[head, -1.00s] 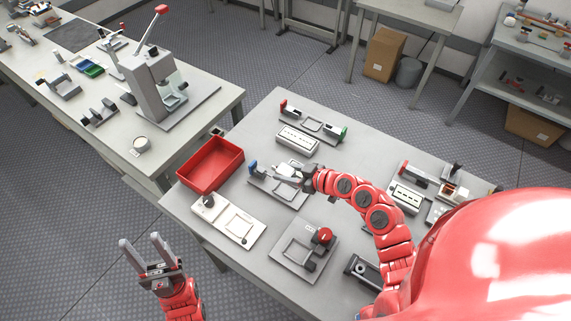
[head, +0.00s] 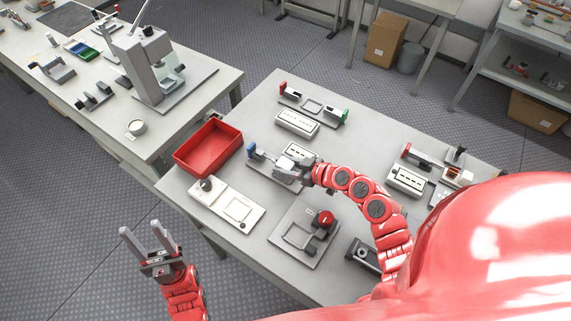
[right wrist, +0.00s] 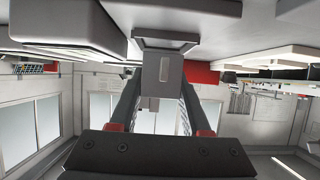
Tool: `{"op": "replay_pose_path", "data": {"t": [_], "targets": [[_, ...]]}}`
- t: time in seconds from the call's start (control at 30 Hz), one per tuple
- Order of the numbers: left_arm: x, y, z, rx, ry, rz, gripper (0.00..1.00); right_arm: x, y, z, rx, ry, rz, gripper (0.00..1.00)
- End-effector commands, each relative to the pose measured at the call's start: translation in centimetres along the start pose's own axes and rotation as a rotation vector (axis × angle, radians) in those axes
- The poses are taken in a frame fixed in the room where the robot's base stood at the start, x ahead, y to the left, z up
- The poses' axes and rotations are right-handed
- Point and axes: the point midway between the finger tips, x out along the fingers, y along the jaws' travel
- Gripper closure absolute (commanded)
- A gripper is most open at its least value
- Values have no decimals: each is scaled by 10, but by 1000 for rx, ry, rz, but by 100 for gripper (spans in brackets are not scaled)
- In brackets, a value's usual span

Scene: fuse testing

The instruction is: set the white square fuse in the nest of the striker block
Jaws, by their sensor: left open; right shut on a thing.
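My right gripper (head: 299,175) reaches in from the right over a grey fixture with a blue end (head: 251,149). In the right wrist view its fingers (right wrist: 160,98) are shut on a grey block (right wrist: 163,72). A square dark-rimmed frame (right wrist: 165,44) shows just beyond that block. A pale piece with dark marks (head: 299,150) shows beside the right gripper; I cannot tell whether it is the white square fuse. I cannot tell which fixture is the striker block. My left gripper (head: 146,240) is open and empty, off the table's near left side.
A red bin (head: 208,148) stands at the table's left edge. A white plate fixture (head: 228,205), a red-knob fixture (head: 304,234), a slotted white block (head: 297,122) and a red-and-green-ended fixture (head: 313,105) surround the right gripper. A lever press (head: 150,65) stands on the other bench.

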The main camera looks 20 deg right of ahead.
Motion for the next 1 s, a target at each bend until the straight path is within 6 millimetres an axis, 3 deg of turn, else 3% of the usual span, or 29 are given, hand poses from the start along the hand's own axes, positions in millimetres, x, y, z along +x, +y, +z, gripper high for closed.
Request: {"op": "replay_pose_path", "data": {"t": [0.9, 0.93, 1.0], "targets": [[-17, 1, 3, 0, 0, 0, 50, 7, 0, 14, 0, 1, 1, 100], [-17, 1, 3, 0, 0, 0, 50, 7, 0, 13, 0, 1, 1, 51], [-16, 1, 3, 0, 0, 0, 50, 6, 0, 13, 0, 1, 0, 38]]}}
